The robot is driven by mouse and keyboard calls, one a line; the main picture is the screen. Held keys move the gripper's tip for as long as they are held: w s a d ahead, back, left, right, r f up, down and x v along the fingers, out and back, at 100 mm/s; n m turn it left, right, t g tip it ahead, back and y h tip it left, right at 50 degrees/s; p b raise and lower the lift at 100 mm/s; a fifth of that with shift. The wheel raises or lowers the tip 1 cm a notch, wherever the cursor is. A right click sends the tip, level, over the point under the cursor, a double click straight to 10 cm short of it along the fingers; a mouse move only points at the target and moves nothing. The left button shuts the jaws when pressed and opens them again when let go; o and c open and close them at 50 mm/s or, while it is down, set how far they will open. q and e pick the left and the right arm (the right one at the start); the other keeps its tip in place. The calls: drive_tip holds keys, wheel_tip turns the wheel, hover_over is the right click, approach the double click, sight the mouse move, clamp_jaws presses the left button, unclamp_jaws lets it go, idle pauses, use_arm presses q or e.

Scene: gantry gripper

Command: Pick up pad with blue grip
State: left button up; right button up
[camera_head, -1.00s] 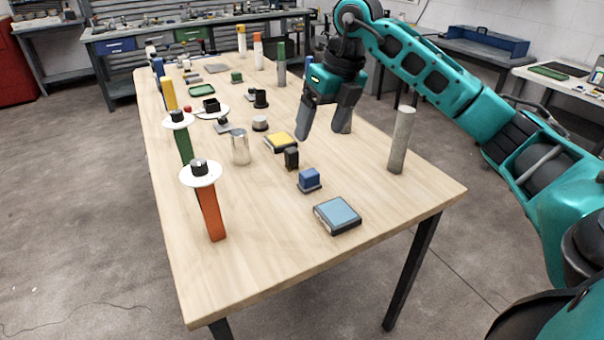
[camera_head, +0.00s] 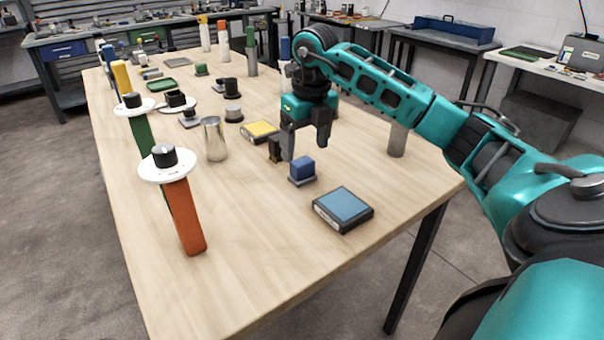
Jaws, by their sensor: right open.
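The pad with the blue grip (camera_head: 302,169) stands on the table, right of its middle. It is a blue block on a thin dark base. My right gripper (camera_head: 306,149) is open and empty, fingers pointing down, just behind and above the blue grip in the picture. Its left fingertip comes close to the grip; I cannot tell whether they touch. My left gripper is not in view.
A flat dark box with a light blue top (camera_head: 343,207) lies in front of the pad. A small black block (camera_head: 275,148) and a yellow-topped box (camera_head: 259,131) are behind left. A metal cup (camera_head: 214,139) stands farther left. A grey post (camera_head: 397,140) stands right.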

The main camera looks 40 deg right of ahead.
sight(303, 160)
drive_tip(key=f, duration=0.2)
drive_tip(key=w+f, duration=0.1)
drive_tip(key=f, duration=0.1)
drive_tip(key=shift+f+b, duration=0.35)
drive_tip(key=shift+b, duration=0.05)
drive_tip(key=shift+f, duration=0.35)
drive_tip(key=c, duration=1)
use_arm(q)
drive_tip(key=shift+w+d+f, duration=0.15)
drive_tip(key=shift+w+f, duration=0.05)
use_arm(e)
drive_tip(key=shift+c, duration=0.2)
drive_tip(key=shift+r, duration=0.1)
